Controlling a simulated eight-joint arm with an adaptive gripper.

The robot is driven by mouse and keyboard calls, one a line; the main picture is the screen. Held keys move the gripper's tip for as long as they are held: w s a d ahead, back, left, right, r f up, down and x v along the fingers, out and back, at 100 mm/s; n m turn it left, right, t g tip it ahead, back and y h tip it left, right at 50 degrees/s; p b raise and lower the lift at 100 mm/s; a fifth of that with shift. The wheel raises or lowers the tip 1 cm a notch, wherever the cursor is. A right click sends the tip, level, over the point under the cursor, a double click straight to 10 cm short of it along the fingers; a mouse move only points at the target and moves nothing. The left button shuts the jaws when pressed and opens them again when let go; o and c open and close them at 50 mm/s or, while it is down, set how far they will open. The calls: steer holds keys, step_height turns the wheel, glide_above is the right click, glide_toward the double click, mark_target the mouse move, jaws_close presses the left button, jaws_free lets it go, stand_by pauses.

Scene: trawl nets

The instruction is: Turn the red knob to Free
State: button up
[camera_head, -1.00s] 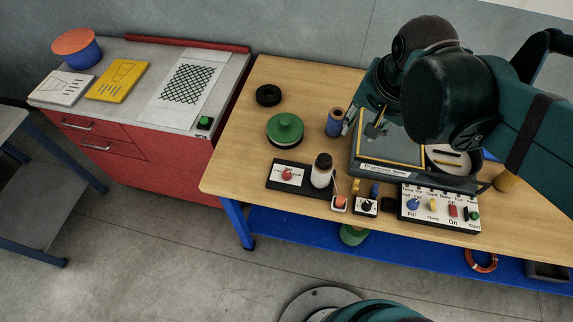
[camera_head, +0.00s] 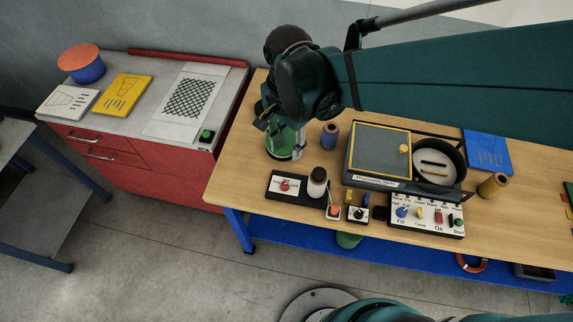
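The red knob (camera_head: 284,186) sits on a small black panel (camera_head: 272,194) with a white label, at the front left of the wooden workbench. The label is too small to read. My gripper (camera_head: 282,148) points down just behind the panel, over the round green object (camera_head: 274,152), and hides much of it. It is apart from the red knob. I cannot tell whether its fingers are open or touch the green object.
A blue spool (camera_head: 329,135) and a grey, yellow-edged machine (camera_head: 383,150) stand behind.

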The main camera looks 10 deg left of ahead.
steer(key=a+f, duration=0.1)
glide_toward(284, 184)
steer(key=shift+w+f, duration=0.1)
steer(key=shift+w, duration=0.05)
steer(key=shift+f, duration=0.35)
steer(key=shift+f, duration=0.15)
steer(key=shift+d+f, duration=0.1)
steer(key=shift+f, duration=3.65)
steer(key=shift+c, duration=0.6)
steer(key=c, duration=0.8)
